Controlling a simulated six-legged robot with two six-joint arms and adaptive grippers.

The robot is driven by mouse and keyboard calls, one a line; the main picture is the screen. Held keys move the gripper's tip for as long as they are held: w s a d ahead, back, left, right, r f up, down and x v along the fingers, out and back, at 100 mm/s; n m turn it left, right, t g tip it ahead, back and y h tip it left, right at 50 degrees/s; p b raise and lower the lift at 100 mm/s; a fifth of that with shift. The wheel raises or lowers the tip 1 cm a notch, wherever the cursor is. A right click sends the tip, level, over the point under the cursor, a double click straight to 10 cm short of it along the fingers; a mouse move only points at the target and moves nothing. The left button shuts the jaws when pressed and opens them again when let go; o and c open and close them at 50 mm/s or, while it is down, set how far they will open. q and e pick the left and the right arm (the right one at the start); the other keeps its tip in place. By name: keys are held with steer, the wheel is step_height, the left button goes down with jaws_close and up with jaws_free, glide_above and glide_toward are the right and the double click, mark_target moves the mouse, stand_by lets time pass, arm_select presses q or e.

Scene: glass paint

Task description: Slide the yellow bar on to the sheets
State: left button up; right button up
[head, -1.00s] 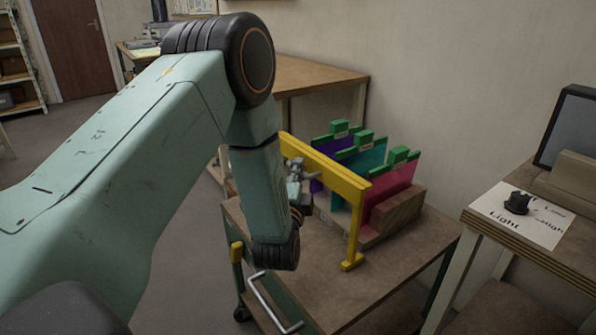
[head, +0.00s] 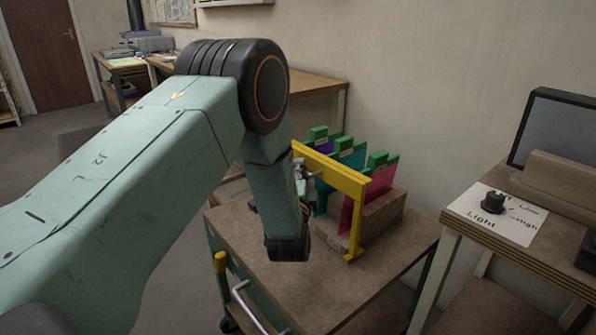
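The yellow bar (head: 342,174) is a long beam on a post with a foot, standing on the brown cart top (head: 322,285). Behind it, coloured sheets with green clips stand in a wooden block (head: 382,217): a red sheet (head: 380,184), a teal sheet (head: 352,158) and a purple one (head: 322,147). The bar stands close in front of the sheets and overlaps them in view; contact is unclear. My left gripper (head: 305,180) is at the bar's left side, partly hidden by my arm. Its finger opening is unclear. My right gripper is out of view.
A light-control table with a black knob (head: 493,201) and a dark panel (head: 567,137) stands at the right. The cart has a metal handle (head: 250,308) at its front left. The near cart top is clear. A wooden bench (head: 318,79) stands behind.

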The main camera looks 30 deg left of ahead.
arm_select(q)
steer(key=shift+o, duration=0.9)
steer(key=shift+w+d+r, duration=0.1)
steer(key=shift+w, duration=0.2)
steer(key=shift+s, duration=0.15)
steer(key=shift+s+d, duration=0.15)
steer(key=shift+s, duration=0.05)
steer(key=v, duration=1.1)
steer(key=shift+s, duration=0.25)
steer(key=shift+f, duration=0.2)
